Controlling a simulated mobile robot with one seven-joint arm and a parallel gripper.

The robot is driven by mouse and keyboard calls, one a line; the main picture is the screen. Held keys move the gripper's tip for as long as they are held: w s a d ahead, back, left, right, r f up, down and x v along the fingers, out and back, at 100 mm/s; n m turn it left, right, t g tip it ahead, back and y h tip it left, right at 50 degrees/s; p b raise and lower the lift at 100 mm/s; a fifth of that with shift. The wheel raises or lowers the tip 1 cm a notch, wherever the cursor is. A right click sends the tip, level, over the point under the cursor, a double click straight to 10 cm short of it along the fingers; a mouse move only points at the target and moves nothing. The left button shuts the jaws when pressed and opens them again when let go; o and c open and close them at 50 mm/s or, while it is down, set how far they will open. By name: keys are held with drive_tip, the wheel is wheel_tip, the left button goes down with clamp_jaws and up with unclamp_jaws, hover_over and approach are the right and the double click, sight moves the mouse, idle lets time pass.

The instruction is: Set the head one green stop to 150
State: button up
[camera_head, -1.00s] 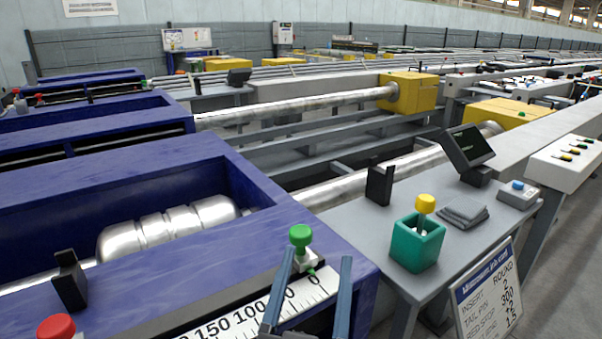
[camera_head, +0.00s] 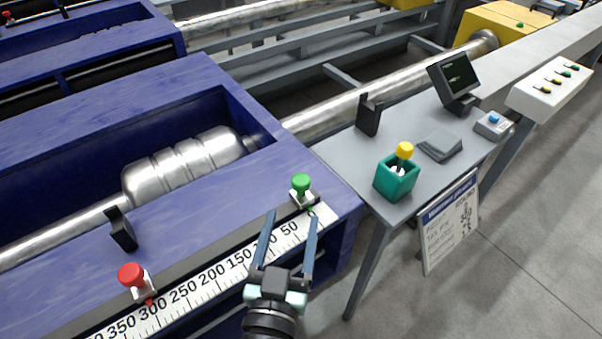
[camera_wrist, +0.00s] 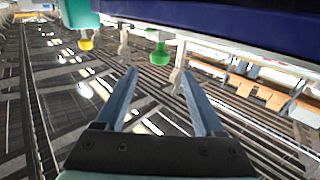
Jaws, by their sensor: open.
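The green stop (camera_head: 301,186), a green knob on a white slider, sits on the front rail of the blue machine. Its small green pointer is near the right, low-number end of the white scale (camera_head: 215,273), to the right of 50. The red stop (camera_head: 133,278) stands further left, with its pointer near 300. My gripper (camera_head: 293,214) is open and empty, just in front of and below the green stop, apart from it as far as I can tell. In the wrist view the green knob (camera_wrist: 160,54) shows beyond and between the fingertips.
A black bracket (camera_head: 121,229) stands behind the red stop.

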sight(299, 189)
drive_tip(key=w, duration=0.3)
drive_tip(key=w+d+p, duration=0.1)
drive_tip(key=w, duration=0.5)
drive_tip(key=shift+w+d+p, duration=0.25)
drive_tip(key=shift+w+p, duration=0.05)
clamp_jaws()
idle(1.1)
